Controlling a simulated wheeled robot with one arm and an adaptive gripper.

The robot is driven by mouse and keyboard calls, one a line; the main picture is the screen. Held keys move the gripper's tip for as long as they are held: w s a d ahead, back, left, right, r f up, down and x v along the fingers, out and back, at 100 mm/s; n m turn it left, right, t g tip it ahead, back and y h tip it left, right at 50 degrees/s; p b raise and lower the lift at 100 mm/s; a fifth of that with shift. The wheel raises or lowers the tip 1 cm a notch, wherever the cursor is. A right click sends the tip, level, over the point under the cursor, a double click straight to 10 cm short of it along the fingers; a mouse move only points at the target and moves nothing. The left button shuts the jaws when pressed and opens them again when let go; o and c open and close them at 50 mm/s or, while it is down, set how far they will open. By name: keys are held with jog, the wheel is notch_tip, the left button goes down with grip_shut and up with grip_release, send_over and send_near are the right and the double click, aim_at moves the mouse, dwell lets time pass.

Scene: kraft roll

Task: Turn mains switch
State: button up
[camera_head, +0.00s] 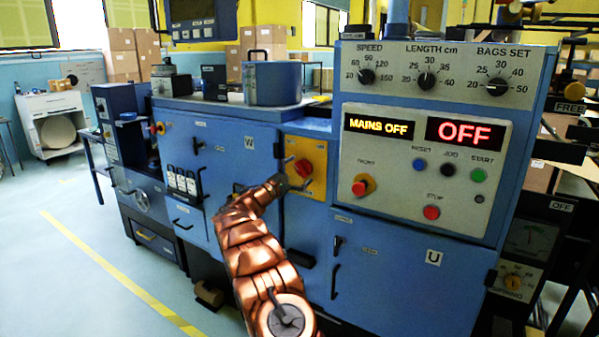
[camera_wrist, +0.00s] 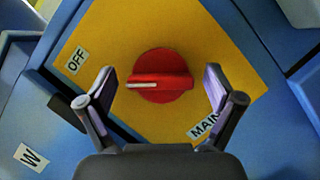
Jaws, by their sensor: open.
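The mains switch is a red rotary knob (camera_wrist: 160,76) on a yellow plate (camera_wrist: 120,40), with a white pointer line on its left side in the wrist view. An "OFF" label (camera_wrist: 76,61) is at the plate's upper left and a partly hidden "MAIN" label (camera_wrist: 204,126) at its lower right. My gripper (camera_wrist: 160,90) is open, with one finger on each side of the knob and a gap on both sides. In the head view the red knob (camera_head: 303,168) shows beside my gripper (camera_head: 285,180). A display (camera_head: 379,126) reads "MAINS OFF".
A red stop button (camera_head: 431,212) and a red-and-yellow knob (camera_head: 363,185) are right of the switch. A blue pot (camera_head: 272,84) stands above. The floor at left is clear.

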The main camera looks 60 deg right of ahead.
jog(key=v, duration=1.2)
dwell(0.5)
jog(key=s+a+r+m+g+y+p, duration=0.1)
jog(key=s+a+r+m+y+p, duration=0.2)
jog(key=s+a, duration=0.45)
jog(key=s+a+r+m+g+y+p, duration=0.1)
jog(key=s+a+r+m+y, duration=0.1)
jog(key=s+a+r+y, duration=0.45)
jog(key=s+a+f+t+y+p, duration=0.1)
jog(key=s+a+f+y, duration=0.2)
jog(key=s+a, duration=0.4)
jog(key=s+a+f+t+y+p, duration=0.2)
jog(key=s+a, duration=0.6)
jog(key=a, duration=1.2)
jog(key=s+a+f+m+t+y+p, duration=0.1)
jog(key=s+a+y, duration=0.5)
jog(key=a, duration=0.8)
notch_tip(320, 180, down, 3)
jog(key=shift+s+a+r+t+p, duration=0.15)
jog(key=shift+s+a+t+p, duration=0.2)
jog(key=shift+s+t, duration=0.55)
jog(key=shift+s, duration=0.15)
